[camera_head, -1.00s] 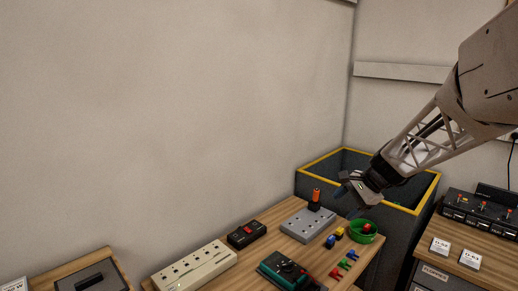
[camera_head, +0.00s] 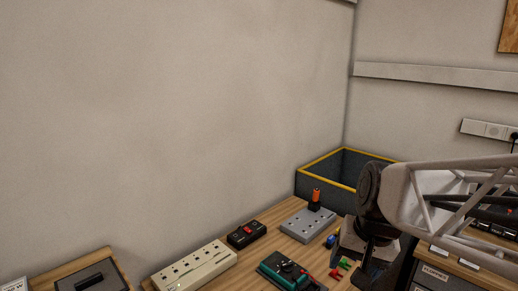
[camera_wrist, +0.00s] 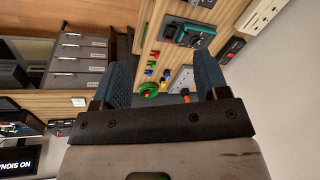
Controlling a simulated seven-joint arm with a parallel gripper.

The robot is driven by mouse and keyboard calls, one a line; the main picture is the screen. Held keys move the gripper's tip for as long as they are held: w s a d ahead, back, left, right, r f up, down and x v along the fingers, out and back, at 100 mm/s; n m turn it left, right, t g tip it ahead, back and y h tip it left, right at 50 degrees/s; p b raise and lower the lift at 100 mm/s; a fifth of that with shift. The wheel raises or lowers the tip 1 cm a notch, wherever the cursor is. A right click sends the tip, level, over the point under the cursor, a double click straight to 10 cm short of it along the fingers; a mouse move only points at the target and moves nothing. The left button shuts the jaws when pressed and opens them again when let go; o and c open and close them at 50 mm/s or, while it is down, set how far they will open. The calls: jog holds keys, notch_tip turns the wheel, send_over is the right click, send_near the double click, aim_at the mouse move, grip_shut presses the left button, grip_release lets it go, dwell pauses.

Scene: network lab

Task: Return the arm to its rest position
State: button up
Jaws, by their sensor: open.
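My gripper (camera_wrist: 163,78) is open and empty in the wrist view, with its two blue-grey fingers set wide apart. Between and beyond the fingers lies the wooden bench top (camera_wrist: 150,50) with small parts on it. In the head view my arm comes in from the right and its wrist is over the right end of the bench. The fingertips cannot be made out there. The green bowl (camera_wrist: 149,89) shows between the fingers in the wrist view; in the head view my arm hides it.
On the bench are a grey socket block (camera_head: 308,224) with an orange-topped plug (camera_head: 316,196), a black switch box (camera_head: 246,234), a cream power strip (camera_head: 195,266) and a green-black device (camera_head: 284,270). A yellow-rimmed bin (camera_head: 325,185) stands behind. Drawers (camera_wrist: 78,62) show left in the wrist view.

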jog(key=s+f+n+h, duration=0.1)
jog(key=s+n, duration=0.2)
jog(key=s, duration=0.5)
jog(key=shift+s+f+t+h, duration=0.15)
jog(key=shift+f+t+h, duration=0.15)
jog(key=shift+h, duration=0.1)
dwell(1.5)
